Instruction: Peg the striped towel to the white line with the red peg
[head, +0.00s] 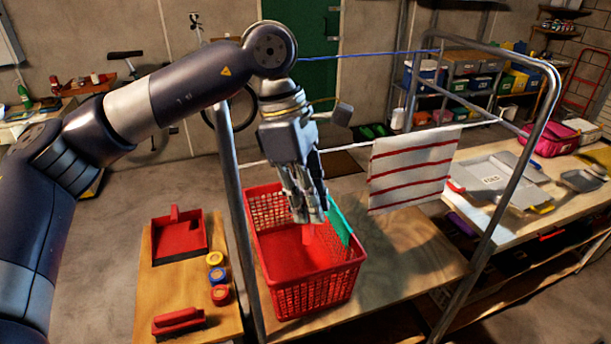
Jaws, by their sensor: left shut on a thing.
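The striped towel (412,172), white with red stripes, hangs over the white line (350,144) right of the basket. My left gripper (309,216) points down over the red basket (315,292), left of the towel and apart from it. Its fingers are shut on a small red piece, which looks like the red peg (308,234); it is partly hidden and blends with the red basket. No peg shows on the towel's top edge. My right gripper is out of view.
A teal piece (339,226) lies at the basket's right rim. A metal frame (489,235) carries the white line and a blue line (365,54). A red dustpan (180,238), brush (179,321) and several tape rolls lie on the left board. The wooden top (410,250) below the towel is clear.

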